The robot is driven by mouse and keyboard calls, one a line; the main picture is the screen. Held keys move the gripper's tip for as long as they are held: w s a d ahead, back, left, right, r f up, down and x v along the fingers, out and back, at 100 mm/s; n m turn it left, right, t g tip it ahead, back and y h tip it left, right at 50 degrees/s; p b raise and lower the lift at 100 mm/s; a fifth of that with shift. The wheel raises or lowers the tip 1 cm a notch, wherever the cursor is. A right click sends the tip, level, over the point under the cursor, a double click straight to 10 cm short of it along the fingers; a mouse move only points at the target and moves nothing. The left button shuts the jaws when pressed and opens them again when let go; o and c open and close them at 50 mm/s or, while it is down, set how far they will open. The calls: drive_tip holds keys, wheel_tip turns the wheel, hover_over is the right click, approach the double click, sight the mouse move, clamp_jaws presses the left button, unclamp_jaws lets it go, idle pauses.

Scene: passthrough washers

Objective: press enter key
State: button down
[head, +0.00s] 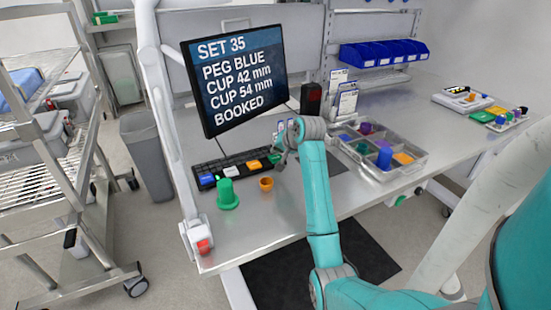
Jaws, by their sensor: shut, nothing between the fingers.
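A black keyboard (220,164) lies on the bench below the monitor. Large coloured keys sit along it: blue (206,180), white (231,171), orange (253,165) and green (274,158) at the right end. Their labels are too small to read, so I cannot tell which is enter. My gripper (281,165) is shut and empty, pointing down at the keyboard's right end beside the green key. I cannot tell whether it touches the key. The monitor (232,80) reads "SET 35, PEG BLUE, CUP 42 mm, CUP 54 mm, BOOKED".
A green cup-like part (228,195) and an orange ring (266,184) stand in front of the keyboard. A divided tray (421,158) of coloured parts is to the right. A black device (311,98) and card holder (346,103) stand behind my arm.

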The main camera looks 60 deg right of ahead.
sight(277, 158)
drive_tip(key=shift+r, duration=0.1)
drive_tip(key=shift+r, duration=2.4)
